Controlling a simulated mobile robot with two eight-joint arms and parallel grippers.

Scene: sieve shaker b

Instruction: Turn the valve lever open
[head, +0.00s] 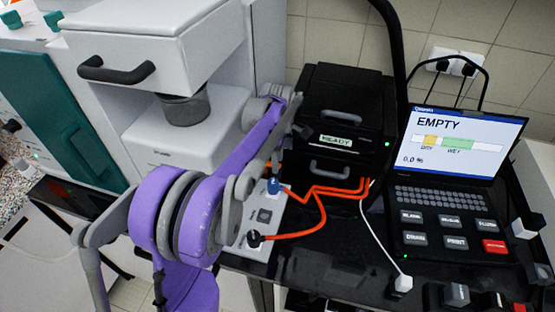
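A grey-white control panel (264,216) sits at the left edge of the black bench, partly hidden by my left arm. It carries a small blue fitting (273,187) and a black knob (254,239), with orange tubes (318,212) leading off to the right. I cannot tell for sure which of these is the valve lever. My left arm reaches in from the lower left, and its gripper (275,163) is near the blue fitting, mostly hidden behind my own arm links. Its fingers do not show clearly, nor does any contact. My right gripper is out of view.
A black box (345,112) with a "READY" display stands behind the panel. To the right, a black console (455,165) reads "EMPTY" and 0.0 %, with several buttons below. A white machine (150,45) with a dark handle stands at left. A white cable crosses the bench.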

